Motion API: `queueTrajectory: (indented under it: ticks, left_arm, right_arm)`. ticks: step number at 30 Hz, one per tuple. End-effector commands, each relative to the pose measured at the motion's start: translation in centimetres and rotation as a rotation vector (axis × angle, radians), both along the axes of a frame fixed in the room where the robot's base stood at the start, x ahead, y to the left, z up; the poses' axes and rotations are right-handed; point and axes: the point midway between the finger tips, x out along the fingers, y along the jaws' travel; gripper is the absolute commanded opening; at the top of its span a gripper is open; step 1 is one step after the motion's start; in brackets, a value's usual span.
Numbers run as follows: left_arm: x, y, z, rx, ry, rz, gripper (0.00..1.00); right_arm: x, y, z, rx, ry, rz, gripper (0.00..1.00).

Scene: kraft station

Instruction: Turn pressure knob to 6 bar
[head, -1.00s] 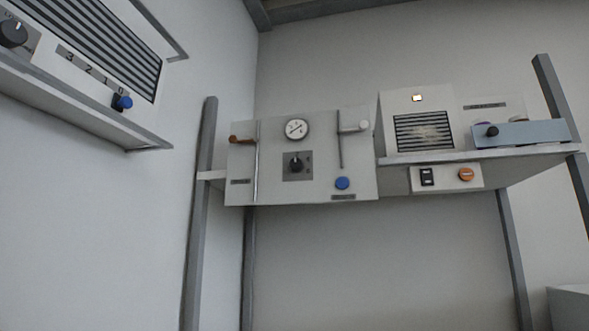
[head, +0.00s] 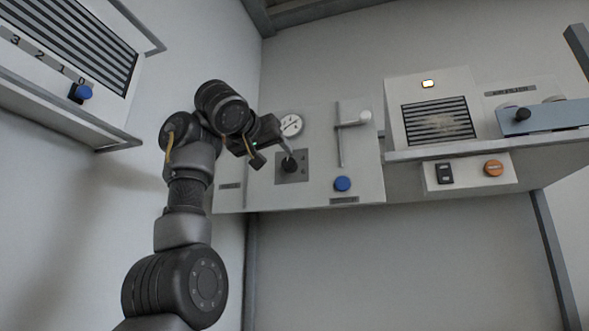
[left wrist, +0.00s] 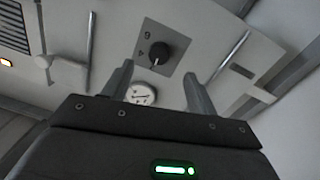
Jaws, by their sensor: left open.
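The black pressure knob (head: 290,166) sits on a grey square plate on the white wall panel. My left gripper (head: 274,157) is open and empty in front of the panel, close to the knob. In the left wrist view its fingers (left wrist: 158,69) are spread, with the knob beyond them. My right gripper is out of view.
A white lever (head: 352,121) and a blue button (head: 342,184) are right of the knob. A shelf (head: 480,150) with a vented box (head: 437,120) stands further right.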

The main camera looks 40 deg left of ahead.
Motion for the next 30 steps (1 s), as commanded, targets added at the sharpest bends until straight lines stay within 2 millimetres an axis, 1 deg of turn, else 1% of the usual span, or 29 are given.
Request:
queueTrajectory:
  ticks: [1,4,7,10,14,16,20,24,27,30]
  left_arm:
    - [-0.8,0.1,0.5,-0.005,-0.009,0.0,0.58]
    - [-1.5,0.2,1.0,-0.008,-0.017,0.001,0.58]
    - [-1.5,0.2,1.1,-0.008,-0.018,0.001,0.58]
    - [-0.9,0.4,1.2,-0.008,-0.017,0.002,0.58]
    - [1.0,1.0,1.5,-0.007,-0.015,0.003,0.58]
    - [2.3,1.4,1.6,-0.007,-0.015,0.004,0.58]
    - [4.7,2.1,1.6,-0.008,-0.015,0.004,0.58]
    - [6.8,2.7,1.5,-0.006,-0.015,0.003,0.58]
    - [7.9,3.0,1.4,-0.008,-0.017,0.002,0.58]
    - [8.5,3.2,1.2,-0.007,-0.018,0.001,0.58]
  right_arm:
    - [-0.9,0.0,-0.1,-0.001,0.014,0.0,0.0]
    - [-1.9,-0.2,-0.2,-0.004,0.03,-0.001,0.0]
    - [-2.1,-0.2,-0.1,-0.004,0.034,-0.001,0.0]
    - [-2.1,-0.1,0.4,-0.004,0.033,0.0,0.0]
    - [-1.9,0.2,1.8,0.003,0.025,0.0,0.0]
    - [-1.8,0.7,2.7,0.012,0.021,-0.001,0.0]
    - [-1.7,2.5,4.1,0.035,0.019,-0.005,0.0]
    - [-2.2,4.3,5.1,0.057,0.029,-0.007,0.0]
    - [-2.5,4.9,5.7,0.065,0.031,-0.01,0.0]
    - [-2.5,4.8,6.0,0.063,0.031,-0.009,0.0]
